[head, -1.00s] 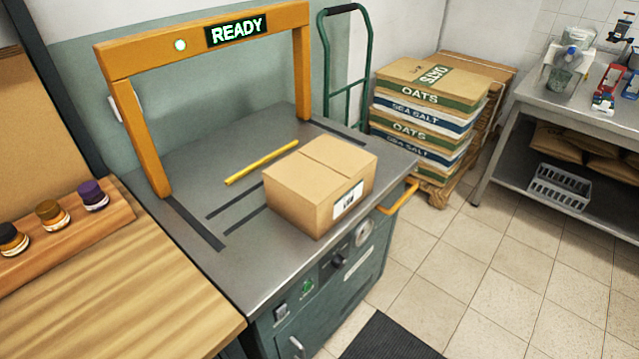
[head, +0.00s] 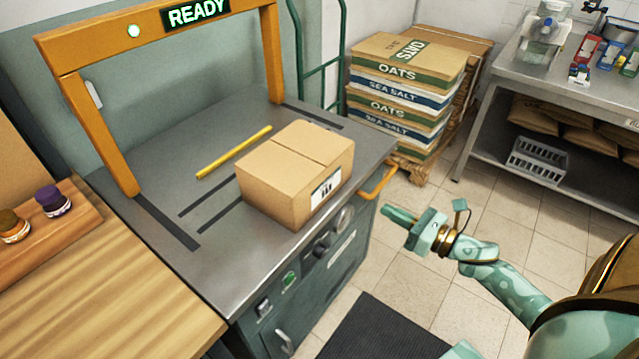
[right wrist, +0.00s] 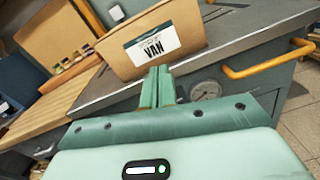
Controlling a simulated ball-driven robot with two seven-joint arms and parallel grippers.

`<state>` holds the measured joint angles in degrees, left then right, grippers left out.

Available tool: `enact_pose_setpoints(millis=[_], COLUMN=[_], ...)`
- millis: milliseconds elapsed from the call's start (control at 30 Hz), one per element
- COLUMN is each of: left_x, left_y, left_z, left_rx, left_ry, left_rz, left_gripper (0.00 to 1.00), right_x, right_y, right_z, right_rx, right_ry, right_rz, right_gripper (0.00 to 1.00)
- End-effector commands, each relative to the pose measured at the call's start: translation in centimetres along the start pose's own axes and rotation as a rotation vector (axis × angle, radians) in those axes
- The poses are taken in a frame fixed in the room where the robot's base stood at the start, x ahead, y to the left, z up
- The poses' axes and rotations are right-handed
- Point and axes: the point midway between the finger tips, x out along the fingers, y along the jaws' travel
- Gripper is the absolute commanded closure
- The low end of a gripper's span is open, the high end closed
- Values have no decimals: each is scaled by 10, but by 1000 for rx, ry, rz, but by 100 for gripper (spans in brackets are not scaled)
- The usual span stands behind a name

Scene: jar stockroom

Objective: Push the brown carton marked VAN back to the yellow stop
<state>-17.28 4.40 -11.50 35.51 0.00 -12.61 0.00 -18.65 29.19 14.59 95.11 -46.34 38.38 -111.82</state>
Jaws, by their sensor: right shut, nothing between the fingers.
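The brown carton (head: 290,180) sits on the grey metal top of the machine, near its front edge. Its white label reads VAN in the right wrist view, where the carton (right wrist: 128,38) is just beyond my fingers. The yellow stop (head: 234,152) is a bar lying on the machine top behind the carton, with bare metal between them. My right gripper (head: 392,217) is shut and empty, in front of the machine and to the right of the carton, apart from it. In the right wrist view its fingers (right wrist: 158,82) are together, pointing toward the label. My left gripper is not in view.
An orange arch (head: 90,125) with a READY sign spans the machine top (head: 130,165). An orange handle (head: 378,182) sticks out at the machine's front right. A wooden counter (head: 90,290) with jars adjoins at left. Stacked sacks (head: 400,95) stand behind right. The tiled floor is open.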

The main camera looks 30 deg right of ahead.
Motion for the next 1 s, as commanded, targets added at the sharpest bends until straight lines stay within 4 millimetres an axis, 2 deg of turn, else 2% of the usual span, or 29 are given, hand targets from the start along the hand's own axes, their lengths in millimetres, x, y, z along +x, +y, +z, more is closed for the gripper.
enact_pose_setpoints(millis=[133, 333, 800, 1000], left_x=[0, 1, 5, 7], left_y=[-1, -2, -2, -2], left_z=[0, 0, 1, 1], left_rx=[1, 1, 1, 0], left_ry=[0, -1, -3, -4], left_rz=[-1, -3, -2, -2], left_gripper=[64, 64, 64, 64], right_x=[0, 16, 110, 134], right_y=[8, 9, 12, 13], right_z=[0, 0, 0, 0], right_rx=[-181, -219, -215, -214], right_ry=[-10, -13, -12, -11], right_rz=[41, 41, 39, 38], right_gripper=[100, 100, 100, 100])
